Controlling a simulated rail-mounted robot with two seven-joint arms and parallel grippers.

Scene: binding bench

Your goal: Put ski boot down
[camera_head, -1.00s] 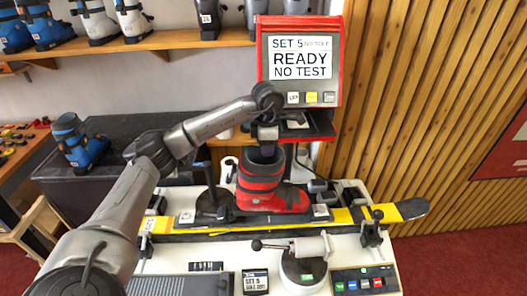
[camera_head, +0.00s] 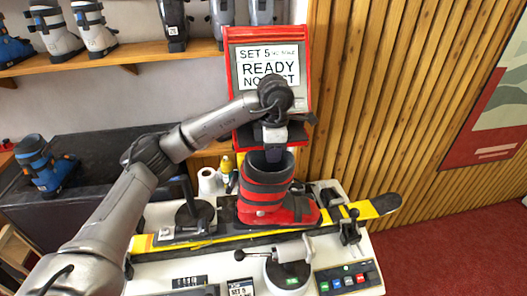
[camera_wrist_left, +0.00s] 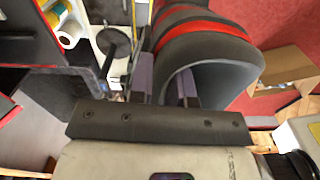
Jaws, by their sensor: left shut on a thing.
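A red and black ski boot (camera_head: 266,196) is upright over the middle of a yellow ski (camera_head: 366,210) on the white bench. I cannot tell whether its sole touches the ski or hangs just above it. My left gripper (camera_head: 274,151) comes down from above and is shut on the boot's cuff at the top. In the left wrist view its two fingers (camera_wrist_left: 164,86) pinch the edge of the dark cuff (camera_wrist_left: 205,48), with the red shell behind. The boot hides part of the ski and binding. My right gripper is not in view.
A red-framed screen (camera_head: 268,70) stands close behind my arm. A clamp (camera_head: 350,228), a round dial with a lever (camera_head: 287,270) and a button panel (camera_head: 349,278) stand at the front. A blue boot (camera_head: 45,165) sits on the dark counter at left.

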